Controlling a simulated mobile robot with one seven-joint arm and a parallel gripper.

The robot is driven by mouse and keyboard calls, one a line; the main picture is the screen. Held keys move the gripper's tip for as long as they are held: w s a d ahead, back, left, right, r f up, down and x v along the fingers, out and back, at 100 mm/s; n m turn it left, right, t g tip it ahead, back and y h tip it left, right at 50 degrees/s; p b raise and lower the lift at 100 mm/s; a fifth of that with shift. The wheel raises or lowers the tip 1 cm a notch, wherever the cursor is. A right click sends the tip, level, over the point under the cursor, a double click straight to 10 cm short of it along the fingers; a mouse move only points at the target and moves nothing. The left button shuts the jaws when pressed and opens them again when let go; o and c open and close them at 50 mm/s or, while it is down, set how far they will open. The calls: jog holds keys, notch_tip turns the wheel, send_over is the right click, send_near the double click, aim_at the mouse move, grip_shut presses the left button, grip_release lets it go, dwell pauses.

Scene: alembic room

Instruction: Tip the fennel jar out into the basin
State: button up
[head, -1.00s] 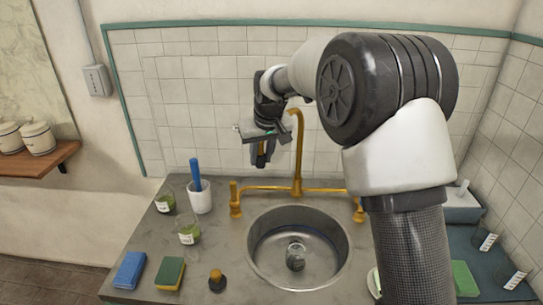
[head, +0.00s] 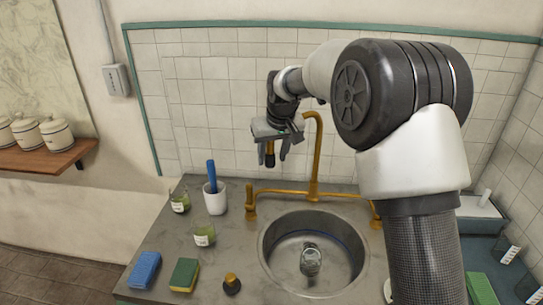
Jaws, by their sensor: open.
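The round steel basin (head: 344,268) is set into the grey counter. A small clear glass jar (head: 310,262) stands or lies inside it; I cannot tell which, and its contents are unclear. Two glass jars with green contents and white labels stand on the counter left of the basin: a rear jar (head: 180,201) and a front jar (head: 204,235). The labels are too small to read, so I cannot tell which jar is fennel. My gripper (head: 276,158) is open, pointing down above the back of the counter, left of the tap spout and apart from the jars. An orange-brown patch shows between its fingers.
A brass tap (head: 316,160) arches behind the basin. A white cup (head: 215,202) with a blue-handled tool stands beside the rear jar. A blue sponge (head: 145,269), a green-yellow sponge (head: 184,274) and a dark brass-topped object (head: 231,284) lie in front. My arm hides the counter's right part.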

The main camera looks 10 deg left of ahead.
jog(key=shift+s+a, duration=0.1)
jog(key=v, duration=1.7)
jog(key=shift+r+b, duration=0.15)
jog(key=shift+b, duration=0.15)
